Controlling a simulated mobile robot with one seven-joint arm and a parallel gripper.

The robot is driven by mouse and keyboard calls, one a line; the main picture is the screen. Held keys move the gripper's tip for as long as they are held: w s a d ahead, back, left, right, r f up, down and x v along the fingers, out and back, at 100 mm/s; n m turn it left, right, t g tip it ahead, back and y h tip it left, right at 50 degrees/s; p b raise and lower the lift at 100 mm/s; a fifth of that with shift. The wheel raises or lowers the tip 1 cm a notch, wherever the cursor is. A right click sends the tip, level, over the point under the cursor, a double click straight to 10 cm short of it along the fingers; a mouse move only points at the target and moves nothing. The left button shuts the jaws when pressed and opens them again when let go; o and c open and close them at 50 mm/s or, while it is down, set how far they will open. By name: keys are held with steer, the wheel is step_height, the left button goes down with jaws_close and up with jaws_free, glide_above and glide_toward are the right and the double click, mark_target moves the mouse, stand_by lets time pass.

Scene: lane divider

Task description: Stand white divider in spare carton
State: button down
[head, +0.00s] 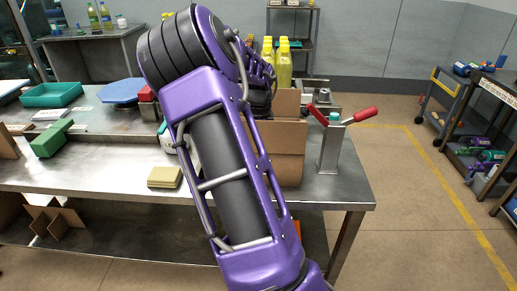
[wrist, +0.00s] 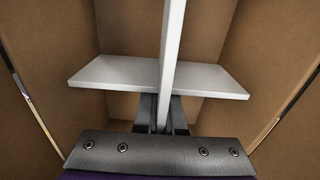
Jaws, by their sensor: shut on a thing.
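The white divider (wrist: 172,70) fills the middle of the wrist view, with one panel running away from me and another crossing it from left to right. My gripper (wrist: 163,112) is shut on the white divider near where the panels meet. Brown cardboard walls (wrist: 265,50) of a carton surround the divider on the left, right and far side. In the head view a brown carton (head: 290,152) stands on the bench, partly behind my purple arm. The arm hides the divider and the fingertips there. I cannot tell whether the divider touches the carton floor.
Yellow bottles (head: 284,66) stand behind the carton. A metal stand with red handles (head: 331,145) is close on its right. A tan block stack (head: 164,177), a green block (head: 51,138) and a teal tray (head: 51,94) lie to the left. Crossed cardboard pieces (head: 54,219) sit on the lower shelf.

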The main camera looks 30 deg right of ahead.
steer(key=shift+f, duration=0.6)
steer(key=c, duration=0.9)
jaws_free()
steer(key=shift+r, duration=0.1)
step_height(320, 180, up, 17)
steer(key=p, duration=0.3)
steer(key=shift+r, duration=0.15)
steer(key=shift+a, duration=0.1)
